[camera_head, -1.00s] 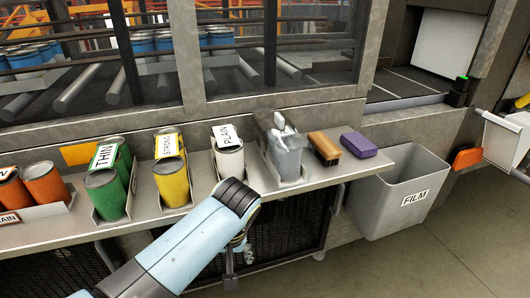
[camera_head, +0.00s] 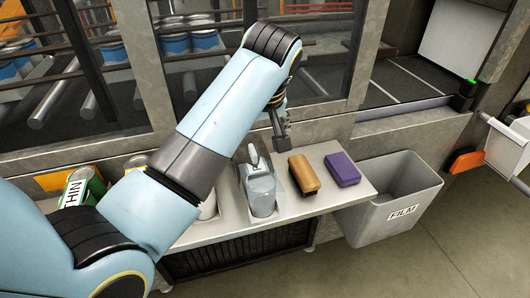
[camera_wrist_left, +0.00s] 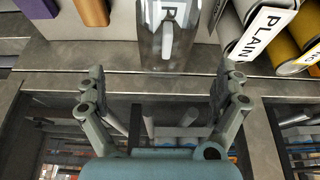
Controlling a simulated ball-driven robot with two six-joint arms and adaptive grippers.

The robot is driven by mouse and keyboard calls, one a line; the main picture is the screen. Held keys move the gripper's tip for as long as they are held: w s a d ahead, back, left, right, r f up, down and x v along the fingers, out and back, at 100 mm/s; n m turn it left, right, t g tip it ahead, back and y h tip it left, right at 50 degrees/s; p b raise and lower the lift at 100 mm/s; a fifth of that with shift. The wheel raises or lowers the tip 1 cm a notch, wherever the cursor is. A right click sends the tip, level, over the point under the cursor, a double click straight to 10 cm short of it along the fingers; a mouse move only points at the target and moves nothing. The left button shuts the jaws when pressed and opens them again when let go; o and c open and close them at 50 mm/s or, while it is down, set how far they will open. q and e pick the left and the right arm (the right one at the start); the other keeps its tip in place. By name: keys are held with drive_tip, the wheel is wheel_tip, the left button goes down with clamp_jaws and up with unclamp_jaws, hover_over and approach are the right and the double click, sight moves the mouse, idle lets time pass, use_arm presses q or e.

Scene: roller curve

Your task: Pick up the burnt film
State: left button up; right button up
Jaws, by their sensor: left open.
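I cannot make out any burnt film in either view. My left gripper (camera_head: 281,135) hangs in front of the window frame, behind and above the shelf's clear container. In the left wrist view my left gripper (camera_wrist_left: 158,88) is open, with its two fingers wide apart and nothing between them. The grey bin marked FILM (camera_head: 402,213) stands on the floor at the right end of the shelf. My left arm hides much of the shelf's left part. My right gripper is not in view.
The shelf (camera_head: 300,205) holds a clear container (camera_head: 262,192) with a white handled item, a brown brush (camera_head: 304,174), a purple block (camera_head: 342,168) and a green can (camera_head: 82,187). Rollers (camera_head: 62,95) lie behind the window. The floor (camera_head: 400,270) in front is clear.

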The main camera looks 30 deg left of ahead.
sight(254, 149)
use_arm(q)
drive_tip(key=f, duration=0.1)
drive_tip(key=a+f, duration=0.1)
drive_tip(key=f, duration=0.1)
drive_tip(key=shift+a+f, duration=0.15)
drive_tip(key=shift+f, duration=0.1)
drive_tip(key=shift+w+f, duration=0.15)
drive_tip(key=shift+f, duration=0.2)
drive_tip(key=shift+w+a+f+p, duration=0.1)
drive_tip(key=shift+f+p, duration=0.2)
drive_tip(key=shift+f, duration=0.05)
drive_tip(key=x, duration=0.3)
drive_tip(key=p+x, duration=0.1)
drive_tip(key=shift+s+f, duration=0.3)
drive_tip(key=shift+w+f, duration=0.1)
drive_tip(key=shift+f, duration=0.05)
drive_tip(key=c, duration=0.9)
drive_tip(key=shift+c, duration=0.2)
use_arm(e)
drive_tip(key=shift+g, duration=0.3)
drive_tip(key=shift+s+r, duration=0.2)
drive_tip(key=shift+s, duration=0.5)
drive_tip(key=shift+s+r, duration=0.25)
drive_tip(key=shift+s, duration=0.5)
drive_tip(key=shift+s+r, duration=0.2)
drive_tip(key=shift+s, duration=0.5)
